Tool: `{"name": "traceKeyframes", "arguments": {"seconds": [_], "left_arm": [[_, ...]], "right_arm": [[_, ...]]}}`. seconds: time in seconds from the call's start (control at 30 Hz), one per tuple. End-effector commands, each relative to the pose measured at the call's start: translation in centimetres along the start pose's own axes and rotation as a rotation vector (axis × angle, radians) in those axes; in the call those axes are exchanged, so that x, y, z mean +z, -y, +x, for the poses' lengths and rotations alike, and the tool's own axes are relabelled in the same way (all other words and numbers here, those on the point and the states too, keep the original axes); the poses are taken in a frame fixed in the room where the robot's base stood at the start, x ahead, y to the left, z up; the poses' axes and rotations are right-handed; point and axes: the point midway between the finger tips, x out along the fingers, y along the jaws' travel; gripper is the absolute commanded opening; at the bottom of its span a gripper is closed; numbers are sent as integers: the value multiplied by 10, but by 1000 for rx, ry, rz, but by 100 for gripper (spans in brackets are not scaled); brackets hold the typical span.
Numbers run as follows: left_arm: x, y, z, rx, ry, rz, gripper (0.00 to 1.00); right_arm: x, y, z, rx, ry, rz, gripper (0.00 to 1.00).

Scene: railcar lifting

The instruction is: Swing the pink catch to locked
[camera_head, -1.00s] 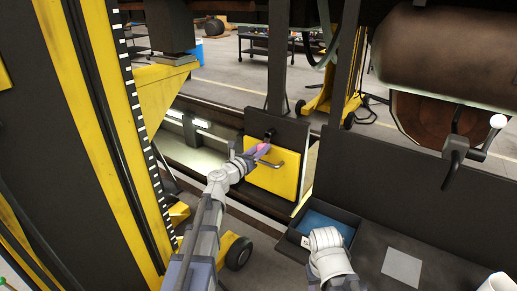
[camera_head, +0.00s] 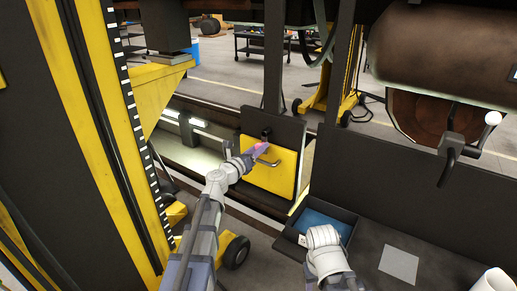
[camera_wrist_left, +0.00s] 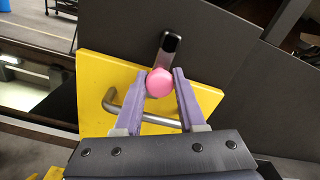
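The pink catch shows as a round pink knob (camera_head: 261,147) at the top of a yellow panel (camera_head: 271,174); it is large in the left wrist view (camera_wrist_left: 159,82). A black lever piece (camera_wrist_left: 170,45) stands behind and above the knob, on a dark plate. My left gripper (camera_head: 256,151) reaches the knob from the lower left. In the left wrist view its purple fingers (camera_wrist_left: 161,88) lie on both sides of the knob, which fills the gap near the fingertips. The fingers look shut on it. My right wrist shows at the lower middle, but its fingers are hidden.
A bent grey handle (camera_wrist_left: 140,115) sits on the yellow panel just below the knob. A dark tray with a blue inside (camera_head: 325,222) stands at the right, on a dark bench with a grey square (camera_head: 398,263). A yellow-black column (camera_head: 115,140) rises at the left.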

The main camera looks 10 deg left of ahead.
Motion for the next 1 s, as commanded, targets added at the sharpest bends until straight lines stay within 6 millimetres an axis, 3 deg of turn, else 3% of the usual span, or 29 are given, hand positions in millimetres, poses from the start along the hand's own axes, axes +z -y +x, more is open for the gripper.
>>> {"name": "traceKeyframes", "arguments": {"seconds": [0.03,0.23,0.63,1.0], "left_arm": [[0,0,0,0,0,0,46],[0,0,0,0,0,2,67],[0,0,-7,1,1,3,67],[-1,1,-62,2,1,2,67]], "right_arm": [[0,0,0,0,0,0,50],[0,0,0,0,0,0,50],[0,0,0,0,0,0,50],[0,0,0,0,0,0,50]]}}
